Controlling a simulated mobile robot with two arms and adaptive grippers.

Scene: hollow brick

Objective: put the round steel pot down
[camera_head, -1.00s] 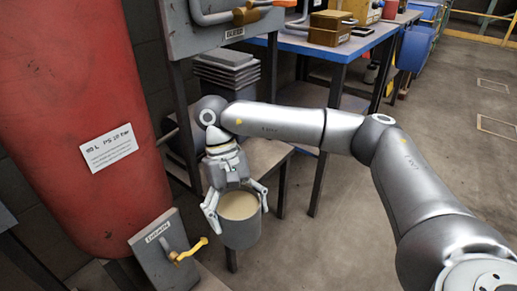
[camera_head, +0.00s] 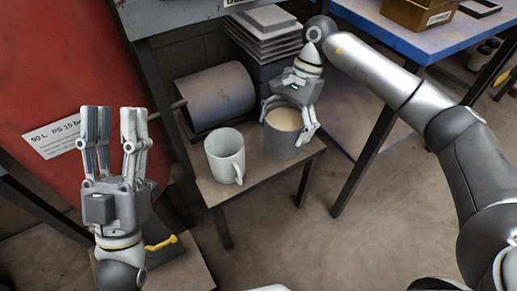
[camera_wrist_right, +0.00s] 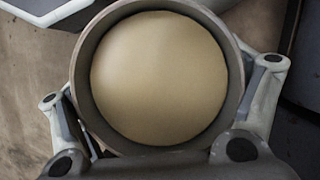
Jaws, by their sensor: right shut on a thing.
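The round steel pot (camera_head: 281,145) is grey, upright and filled with a pale tan content. In the head view it is at the back right of a small brown-topped table (camera_head: 212,190). I cannot tell whether its base touches the top. My right gripper (camera_head: 286,127) is shut on the pot, with a finger on each side of it. In the right wrist view the pot's rim (camera_wrist_right: 87,75) shows from above between the fingers, and its base is hidden. My left gripper (camera_head: 116,112) points up at the left, empty, its fingers apart.
A white mug (camera_head: 223,160) stands on the small table just left of the pot. A grey cylinder (camera_head: 213,95) and a stack of grey trays (camera_head: 262,35) are behind. A blue-topped bench (camera_head: 380,28) is at the right. A red tank (camera_head: 50,75) is at the left.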

